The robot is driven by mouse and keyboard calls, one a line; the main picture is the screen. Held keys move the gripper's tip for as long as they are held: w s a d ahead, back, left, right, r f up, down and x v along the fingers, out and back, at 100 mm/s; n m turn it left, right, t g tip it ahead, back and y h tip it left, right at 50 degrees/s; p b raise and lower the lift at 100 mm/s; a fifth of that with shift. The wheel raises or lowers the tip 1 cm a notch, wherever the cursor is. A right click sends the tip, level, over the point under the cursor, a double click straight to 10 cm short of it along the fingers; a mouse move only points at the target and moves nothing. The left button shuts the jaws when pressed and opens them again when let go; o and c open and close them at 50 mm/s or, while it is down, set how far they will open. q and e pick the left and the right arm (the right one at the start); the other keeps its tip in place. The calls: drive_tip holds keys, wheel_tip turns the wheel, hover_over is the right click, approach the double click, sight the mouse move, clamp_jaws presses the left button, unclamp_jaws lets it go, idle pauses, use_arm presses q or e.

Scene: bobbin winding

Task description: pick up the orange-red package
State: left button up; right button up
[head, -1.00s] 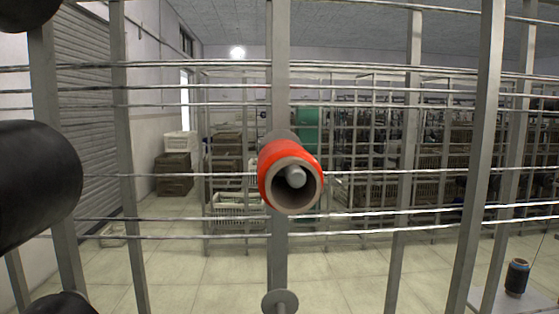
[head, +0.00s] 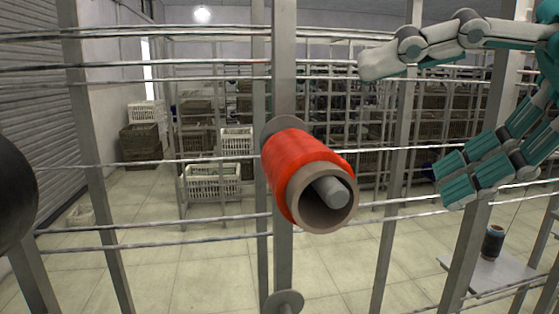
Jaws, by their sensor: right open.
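The orange-red package (head: 303,170) is a spool of orange-red thread on a cardboard tube. It sits on a grey peg that sticks out of an upright of the metal rack, and its open tube end faces me. My right gripper (head: 414,124) is at the upper right of the head view, with grey and teal fingers. It is open and empty, to the right of the package and apart from it. Its upper finger reaches left, and its lower fingers are spread below. My left gripper is not in view.
A black spool (head: 14,190) is cut off at the left edge. An empty peg with a round disc (head: 284,302) is below the package. Thin horizontal rods and grey uprights (head: 95,170) cross the view. A small dark spool (head: 493,241) stands on a plate at lower right.

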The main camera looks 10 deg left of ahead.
sight(338, 166)
drive_tip(key=w+a+f+t+p, duration=0.1)
drive_tip(key=w, duration=0.1)
drive_tip(key=w+a+f+m+h+p, duration=0.1)
drive_tip(key=w+a+f, duration=0.1)
drive_tip(key=w+a+f+t+h+p, duration=0.1)
drive_tip(key=w+a, duration=0.1)
drive_tip(key=shift+w+f+m+t, duration=0.3)
drive_tip(key=shift+w+f+m, duration=0.1)
drive_tip(key=shift+w+a+f, duration=0.1)
drive_tip(key=shift+f, duration=0.1)
drive_tip(key=p+x, duration=0.3)
drive_tip(key=x, duration=0.1)
drive_tip(key=shift+w+a+f, duration=0.15)
drive_tip(key=shift+w+f, duration=0.1)
drive_tip(key=shift+w+a+f, duration=0.2)
drive_tip(key=shift+s+d, duration=0.1)
drive_tip(key=c, duration=0.4)
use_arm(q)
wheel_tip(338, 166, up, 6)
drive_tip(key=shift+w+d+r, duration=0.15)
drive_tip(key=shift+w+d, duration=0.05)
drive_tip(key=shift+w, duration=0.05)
use_arm(e)
drive_tip(key=c, duration=0.8)
